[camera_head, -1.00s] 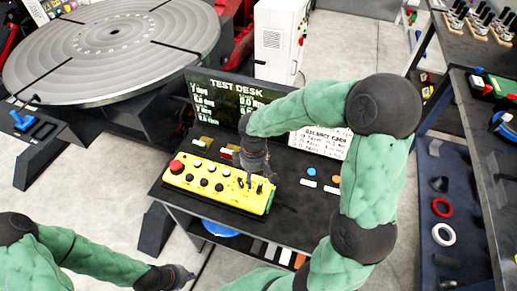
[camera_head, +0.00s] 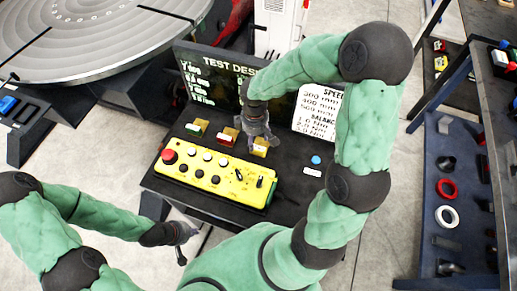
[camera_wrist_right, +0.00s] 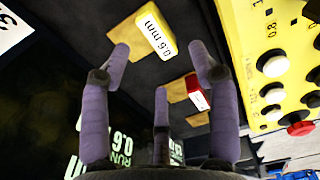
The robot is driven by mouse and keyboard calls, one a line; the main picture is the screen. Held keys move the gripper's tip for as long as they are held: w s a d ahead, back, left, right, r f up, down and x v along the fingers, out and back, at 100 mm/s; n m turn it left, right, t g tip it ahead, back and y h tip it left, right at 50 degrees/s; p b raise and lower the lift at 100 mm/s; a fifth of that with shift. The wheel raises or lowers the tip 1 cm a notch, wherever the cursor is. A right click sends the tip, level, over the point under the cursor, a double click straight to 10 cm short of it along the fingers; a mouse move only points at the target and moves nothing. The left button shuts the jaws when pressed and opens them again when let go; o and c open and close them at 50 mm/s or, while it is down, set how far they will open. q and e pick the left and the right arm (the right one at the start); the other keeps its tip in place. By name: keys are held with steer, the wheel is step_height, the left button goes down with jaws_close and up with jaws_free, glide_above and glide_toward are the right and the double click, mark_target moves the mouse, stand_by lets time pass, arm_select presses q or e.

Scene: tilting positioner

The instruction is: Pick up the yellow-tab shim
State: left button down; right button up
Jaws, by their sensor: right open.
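The yellow-tab shim (camera_head: 261,147) lies on the black desk behind the yellow button box, the rightmost of three shims. In the right wrist view the yellow-tab shim (camera_wrist_right: 153,36) is a tan plate with a yellow tab labelled "0.6 mm". My right gripper (camera_head: 263,136) is over it with its fingers spread; in the wrist view the right gripper (camera_wrist_right: 160,62) is open and empty, its fingertips apart from the shim. My left gripper (camera_head: 188,244) hangs in front of the desk, far from the shims; its finger opening is unclear.
A red-tab shim (camera_head: 227,137) and a green-tab shim (camera_head: 196,128) lie to the left. The yellow button box (camera_head: 215,178) stands in front of the shims. The test desk screen (camera_head: 215,80) and a white card (camera_head: 316,112) stand behind.

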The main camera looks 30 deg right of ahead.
mark_target(257, 146)
steer(key=shift+d+f+b, duration=0.2)
steer(key=shift+f+b, duration=0.8)
steer(key=shift+f, duration=2.1)
jaws_close()
